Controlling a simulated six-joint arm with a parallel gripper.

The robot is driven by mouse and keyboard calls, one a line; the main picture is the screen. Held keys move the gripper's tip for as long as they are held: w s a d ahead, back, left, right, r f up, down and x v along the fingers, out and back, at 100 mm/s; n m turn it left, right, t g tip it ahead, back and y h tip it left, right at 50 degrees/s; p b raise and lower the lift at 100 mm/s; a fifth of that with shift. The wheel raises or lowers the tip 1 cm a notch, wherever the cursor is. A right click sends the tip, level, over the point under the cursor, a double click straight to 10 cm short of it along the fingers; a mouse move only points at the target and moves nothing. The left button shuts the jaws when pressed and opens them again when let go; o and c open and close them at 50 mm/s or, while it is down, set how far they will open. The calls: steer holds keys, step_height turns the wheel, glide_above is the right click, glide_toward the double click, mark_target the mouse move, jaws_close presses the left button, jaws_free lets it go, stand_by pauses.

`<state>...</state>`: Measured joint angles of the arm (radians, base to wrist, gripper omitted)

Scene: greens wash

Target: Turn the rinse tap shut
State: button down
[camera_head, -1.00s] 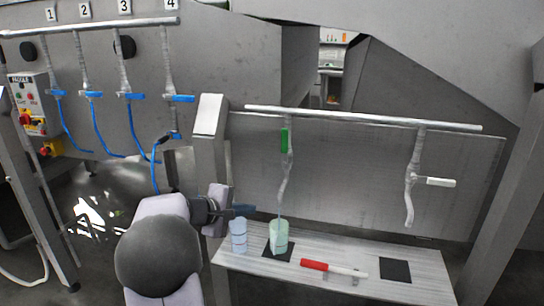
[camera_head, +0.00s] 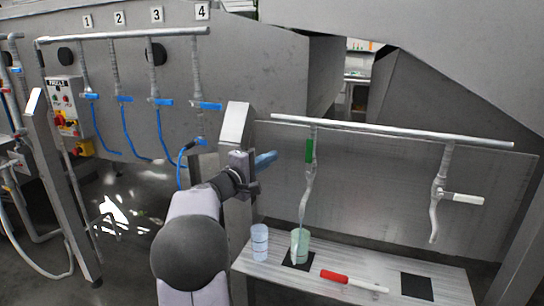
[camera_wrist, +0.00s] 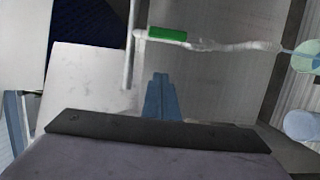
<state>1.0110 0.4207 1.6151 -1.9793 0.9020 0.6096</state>
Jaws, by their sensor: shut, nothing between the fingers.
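The tap with the green handle (camera_head: 309,151) hangs from the rail, its handle lying upright along the pipe. A thin pale stream seems to run from its spout (camera_head: 306,188) into the green cup (camera_head: 299,245). My gripper (camera_head: 268,158) is shut and empty, a short way left of the green handle and apart from it. In the wrist view my closed blue fingers (camera_wrist: 160,82) point toward the green handle (camera_wrist: 167,34), with a gap between. The second tap, with a white handle (camera_head: 462,198) set sideways, is farther right; no stream shows below it.
A clear bluish cup (camera_head: 259,243) stands left of the green cup on the bench (camera_head: 385,270). A red-and-white tool (camera_head: 352,281) and a black pad (camera_head: 416,287) lie to the right. A steel post (camera_head: 235,125) stands beside my gripper. Blue-handled taps (camera_head: 163,102) line the left wall.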

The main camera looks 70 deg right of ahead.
mark_target(309, 158)
steer(key=s+d+p, duration=0.6)
steer(key=d, duration=0.2)
steer(key=shift+p, duration=0.4)
